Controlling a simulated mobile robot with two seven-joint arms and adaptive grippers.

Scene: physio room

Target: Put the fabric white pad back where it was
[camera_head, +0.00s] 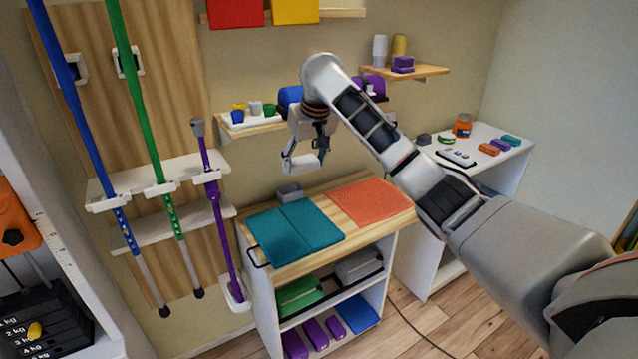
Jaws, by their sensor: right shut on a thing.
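My right gripper (319,150) hangs over the wooden-topped cart, below the wall shelf and a little above the grey box, with its fingers pointing down. It is shut on a small pale thing, which I take to be the fabric white pad (300,163). The pad shows as a white shape at the fingertips, clear of the cart top. Its outline runs close to the pale gripper parts, so its full shape is hard to tell. My left gripper is not in view.
The cart top (292,274) carries a teal folded mat (295,232), an orange mat (370,203) and a grey box (290,192). The wall shelf (250,130) holds small cups. Poles (160,150) stand left. A white desk (490,165) with small items stands right.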

